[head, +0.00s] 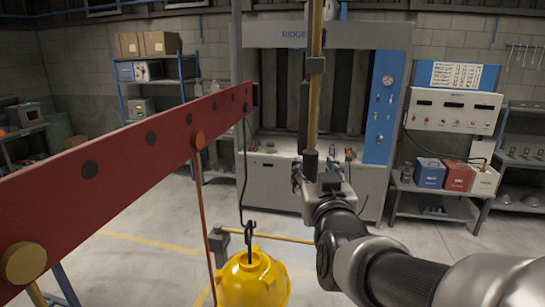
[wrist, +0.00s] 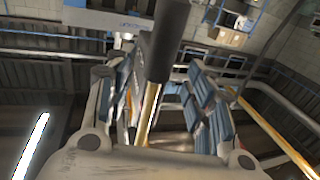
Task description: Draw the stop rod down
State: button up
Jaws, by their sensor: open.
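The stop rod appears to be the upright brass rod (head: 315,35), which hangs from above at the centre of the head view. My gripper (head: 314,176) is at that lower end, pointing up. In the wrist view, the brass rod (wrist: 149,108) and a thick black cylinder (wrist: 168,40) show between the two open fingers of my gripper (wrist: 162,95). Gaps show on both sides of the rod. Whether a finger touches it is unclear.
A red beam (head: 120,155) with dark holes and brass pins slants across the left. A yellow hooked weight (head: 253,280) is below it, left of my arm. A grey hood cabinet (head: 270,185) stands behind. A shelf with coloured boxes (head: 458,177) is right.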

aim_at(312, 164)
jog(key=shift+w+d+p, duration=0.15)
jog(key=shift+w+p, duration=0.4)
jog(key=shift+w, duration=2.25)
jog(key=shift+c, duration=0.3)
grip_shut()
